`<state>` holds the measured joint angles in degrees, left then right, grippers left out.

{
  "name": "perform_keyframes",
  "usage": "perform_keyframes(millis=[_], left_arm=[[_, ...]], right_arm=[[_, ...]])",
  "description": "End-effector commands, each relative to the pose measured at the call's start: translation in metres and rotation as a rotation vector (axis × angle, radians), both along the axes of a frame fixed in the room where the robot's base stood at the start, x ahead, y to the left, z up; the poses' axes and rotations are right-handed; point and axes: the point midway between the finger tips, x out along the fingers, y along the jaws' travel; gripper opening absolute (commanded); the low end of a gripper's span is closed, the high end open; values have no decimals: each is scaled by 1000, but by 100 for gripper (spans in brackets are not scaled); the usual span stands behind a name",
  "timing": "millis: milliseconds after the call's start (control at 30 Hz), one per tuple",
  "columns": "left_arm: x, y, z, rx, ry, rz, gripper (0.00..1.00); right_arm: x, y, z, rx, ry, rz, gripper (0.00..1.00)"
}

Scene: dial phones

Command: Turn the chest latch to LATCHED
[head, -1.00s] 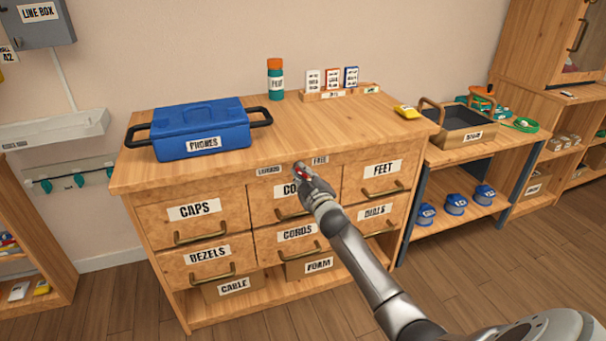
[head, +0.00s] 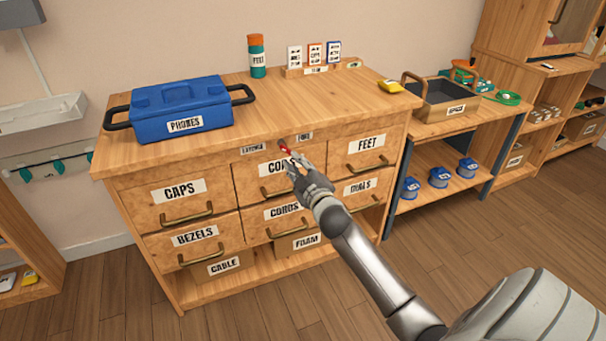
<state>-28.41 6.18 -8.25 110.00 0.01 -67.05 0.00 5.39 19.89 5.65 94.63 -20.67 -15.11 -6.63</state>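The chest latch (head: 285,147) is a small red piece on the top front rail of the wooden drawer chest (head: 150,158). It sits between the LATCHED label (head: 253,149) on its left and the FREE label (head: 304,135) on its right. It is too small to tell its exact setting. My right gripper (head: 293,163) is just below and in front of the latch, over the upper middle drawer, with the red piece showing beyond its fingertips. I cannot tell if they touch or how far the fingers are apart. My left gripper is out of view.
A blue PHONES case (head: 180,105), a green bottle (head: 257,58), a card rack (head: 322,69) and a yellow item (head: 391,86) stand on the chest top. Labelled drawers with protruding handles surround my gripper. A lower bench with an open crate (head: 447,97) stands to the right.

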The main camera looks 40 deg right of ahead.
Motion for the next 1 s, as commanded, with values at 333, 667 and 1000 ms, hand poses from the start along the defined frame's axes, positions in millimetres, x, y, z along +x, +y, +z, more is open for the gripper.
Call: perform_keyframes(millis=[333, 667, 1000], left_arm=[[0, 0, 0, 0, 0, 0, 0], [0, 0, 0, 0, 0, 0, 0], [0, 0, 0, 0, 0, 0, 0]], right_arm=[[-40, 10, 0, 0, 0, 0, 20], [-43, 10, 0, 0, 0, 0, 20], [-44, 12, -5, 8, 11, -1, 20]])
